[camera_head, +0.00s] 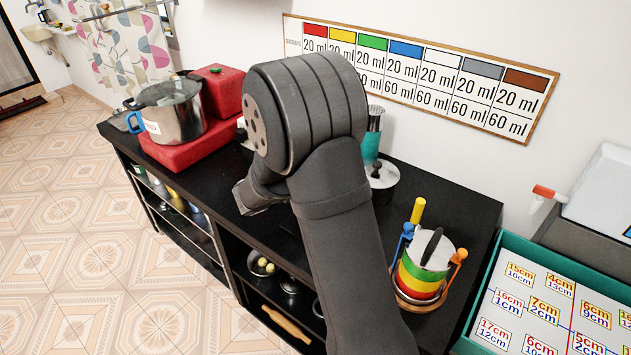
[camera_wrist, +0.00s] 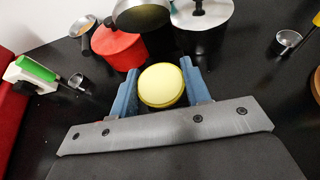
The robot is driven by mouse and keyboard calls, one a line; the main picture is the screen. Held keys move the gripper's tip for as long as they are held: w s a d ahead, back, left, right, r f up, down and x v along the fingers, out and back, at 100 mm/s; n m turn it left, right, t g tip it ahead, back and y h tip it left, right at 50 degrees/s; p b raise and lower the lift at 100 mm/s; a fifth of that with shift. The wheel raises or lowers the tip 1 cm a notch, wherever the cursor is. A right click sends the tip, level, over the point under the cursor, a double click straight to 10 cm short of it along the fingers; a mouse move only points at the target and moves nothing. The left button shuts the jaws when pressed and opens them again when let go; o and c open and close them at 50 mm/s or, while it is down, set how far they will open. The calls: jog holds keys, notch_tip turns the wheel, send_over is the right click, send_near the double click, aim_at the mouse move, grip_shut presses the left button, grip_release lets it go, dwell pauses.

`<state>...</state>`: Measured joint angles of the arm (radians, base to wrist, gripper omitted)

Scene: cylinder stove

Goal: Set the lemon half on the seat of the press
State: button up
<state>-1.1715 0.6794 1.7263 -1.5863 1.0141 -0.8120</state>
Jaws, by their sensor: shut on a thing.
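My gripper (camera_wrist: 158,70) shows in the wrist view with its two blue fingers shut on the lemon half (camera_wrist: 161,86), a round pale-yellow piece. The lemon half is held between the fingers, above the black counter. A white device with a green handle (camera_wrist: 36,69) stands at the left of the wrist view, apart from the gripper. It may be the press; its seat cannot be made out. In the head view my arm hides the gripper's fingers and the lemon half, and I cannot pick out the press.
A red cylinder (camera_wrist: 117,48), a dark pan (camera_wrist: 141,14) and a white-lidded pot (camera_wrist: 203,13) stand beyond the gripper. Small metal cups (camera_wrist: 79,84) lie about. In the head view, a stack of coloured bowls (camera_head: 425,270) stands right; a steel pot (camera_head: 172,116) sits on a red block.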

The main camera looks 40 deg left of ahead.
jog(key=w, duration=0.3)
jog(key=shift+w, duration=0.3)
jog(key=shift+f, duration=1.75)
jog(key=shift+f, duration=0.1)
jog(key=o, duration=1)
jog(key=shift+o, duration=0.2)
jog(key=v, duration=1.2)
jog(key=shift+w, duration=0.1)
